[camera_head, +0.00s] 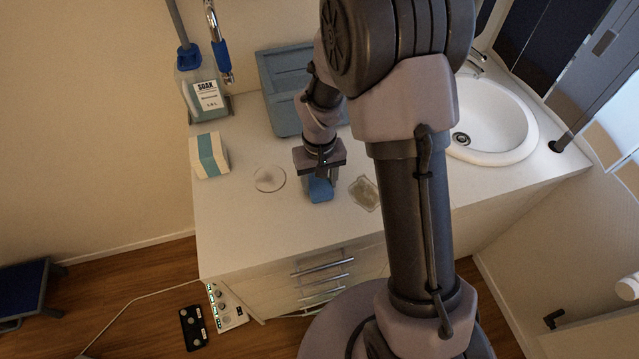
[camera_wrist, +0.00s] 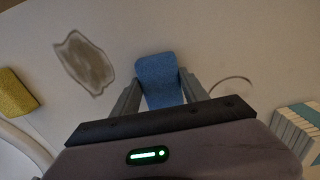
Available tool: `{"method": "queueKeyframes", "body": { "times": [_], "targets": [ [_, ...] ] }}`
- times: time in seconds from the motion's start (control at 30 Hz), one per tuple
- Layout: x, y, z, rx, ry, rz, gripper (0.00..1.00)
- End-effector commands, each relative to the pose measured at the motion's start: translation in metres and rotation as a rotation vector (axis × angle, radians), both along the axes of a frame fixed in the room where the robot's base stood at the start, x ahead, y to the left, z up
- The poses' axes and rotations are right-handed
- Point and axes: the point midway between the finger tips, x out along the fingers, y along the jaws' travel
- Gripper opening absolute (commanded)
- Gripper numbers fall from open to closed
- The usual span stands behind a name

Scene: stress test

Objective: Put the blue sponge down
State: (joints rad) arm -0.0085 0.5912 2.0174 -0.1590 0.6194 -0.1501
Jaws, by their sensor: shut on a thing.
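The blue sponge (camera_head: 320,189) is between the fingers of my gripper (camera_head: 318,181), over the white counter between a round stain and a greyish patch. In the wrist view the blue sponge (camera_wrist: 160,80) shows between the two grey fingers of my gripper (camera_wrist: 163,92), which are shut on it. Its far end sticks out past the fingertips. Whether its underside touches the counter, I cannot tell.
The white counter (camera_head: 235,235) has a round stain (camera_head: 269,179) and a greyish patch (camera_head: 364,193). A teal-and-white box (camera_head: 209,155), a SOAK bottle (camera_head: 202,92), a grey-blue tub (camera_head: 283,108) and a sink (camera_head: 497,115) stand around. A yellow sponge (camera_wrist: 17,91) shows in the wrist view.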

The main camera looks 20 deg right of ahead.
Motion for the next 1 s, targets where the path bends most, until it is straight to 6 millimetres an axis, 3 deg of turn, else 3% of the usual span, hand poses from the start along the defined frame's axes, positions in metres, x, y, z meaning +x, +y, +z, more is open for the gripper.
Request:
{"method": "queueKeyframes", "body": {
  "times": [0.27,0.3,0.4,0.67,0.77,1.0],
  "targets": [
    [0.0,0.0,-0.002,0.0,-0.001,0.0,0.13],
    [0.0,0.0,-0.001,0.0,-0.001,0.0,0.58],
    [0.0,0.0,-0.001,0.0,-0.001,0.0,0.73],
    [0.0,0.0,0.0,0.0,-0.001,0.0,0.73],
    [0.001,0.0,0.011,0.0,-0.004,0.0,0.73],
    [0.001,0.0,0.079,0.0,-0.006,0.0,0.73]
  ]
}}
